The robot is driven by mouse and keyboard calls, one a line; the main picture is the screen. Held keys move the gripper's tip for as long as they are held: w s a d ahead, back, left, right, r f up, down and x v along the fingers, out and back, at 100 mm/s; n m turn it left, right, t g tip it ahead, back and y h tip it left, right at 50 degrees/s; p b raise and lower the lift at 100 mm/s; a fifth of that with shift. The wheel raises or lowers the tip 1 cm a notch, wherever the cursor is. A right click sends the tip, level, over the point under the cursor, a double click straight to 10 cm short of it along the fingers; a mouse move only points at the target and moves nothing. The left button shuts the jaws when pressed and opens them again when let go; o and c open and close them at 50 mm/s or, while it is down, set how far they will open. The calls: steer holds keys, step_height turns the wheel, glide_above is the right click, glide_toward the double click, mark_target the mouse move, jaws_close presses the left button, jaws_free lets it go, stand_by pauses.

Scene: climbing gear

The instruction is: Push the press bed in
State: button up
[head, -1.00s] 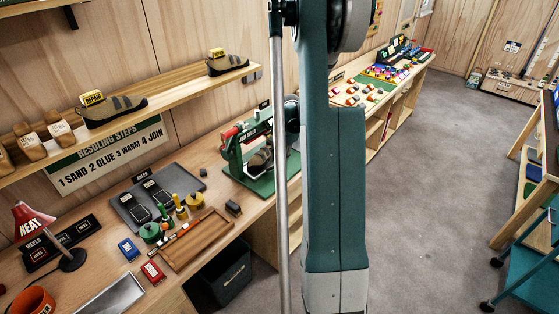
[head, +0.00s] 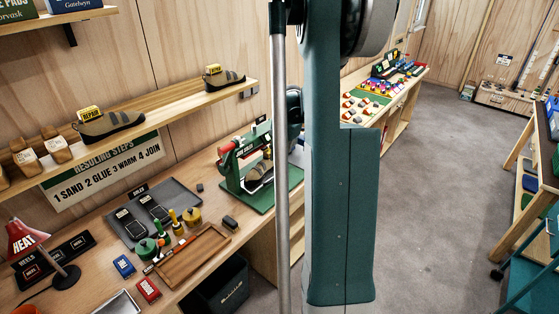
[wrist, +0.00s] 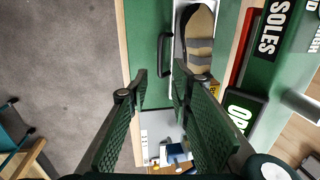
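The green press (head: 234,168) stands on a green base at the right end of the workbench in the head view, partly hidden by my arm. A grey and tan shoe (wrist: 198,42) lies on its pale bed (wrist: 178,72) in the wrist view. A black handle (wrist: 163,56) shows at the bed's left side, above the green base (wrist: 145,28). My gripper (wrist: 161,88) is open and empty, its fingertips just below the handle in the picture. I cannot tell if they touch anything. How far in the bed sits is unclear.
A wooden tray (head: 192,257), small pots and a grey mat (head: 126,222) lie left of the press. A red heat lamp (head: 24,241) stands further left. A shelf (head: 170,102) with shoes runs above the bench. The grey floor (head: 425,190) to the right is open.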

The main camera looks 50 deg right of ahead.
steer(key=shift+r, duration=0.1)
jaws_close()
steer(key=s+a+f+m+t+b, duration=0.1)
steer(key=s+a+f+m, duration=0.1)
steer(key=a+m, duration=0.3)
steer(key=s+a+f+m+t+b, duration=0.1)
steer(key=s+a+f+m, duration=0.2)
steer(key=m, duration=0.9)
steer(key=shift+s+a+f+m, duration=0.35)
steer(key=shift+a+f+m, duration=0.05)
steer(key=shift+a, duration=0.75)
